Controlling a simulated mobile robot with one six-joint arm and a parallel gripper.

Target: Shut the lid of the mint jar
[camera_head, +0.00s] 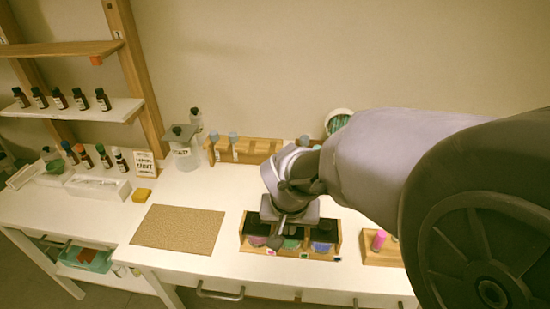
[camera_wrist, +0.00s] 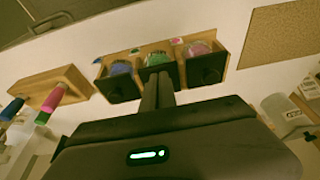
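A wooden box (camera_head: 243,240) with three compartments stands near the table's front edge; it also shows in the wrist view (camera_wrist: 225,60). It holds a jar with pink contents, one with green and one with blue. The middle jar with green contents (camera_wrist: 154,58), seemingly the mint jar, is partly hidden by my arm in the head view (camera_head: 291,244). Dark square shapes sit beside the jars in the wrist view; I cannot tell whether they are lids. My gripper (camera_wrist: 162,76) points down over the box, its fingers together, their tips overlapping the middle compartment. I cannot tell whether they touch anything.
A smaller wooden holder (camera_wrist: 45,88) with a pink-capped bottle (camera_head: 379,239) stands to the box's right in the head view. A brown mat (camera_head: 178,229) lies left of the box. A wooden rack (camera_head: 250,150) and a clear jar (camera_head: 184,150) stand behind.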

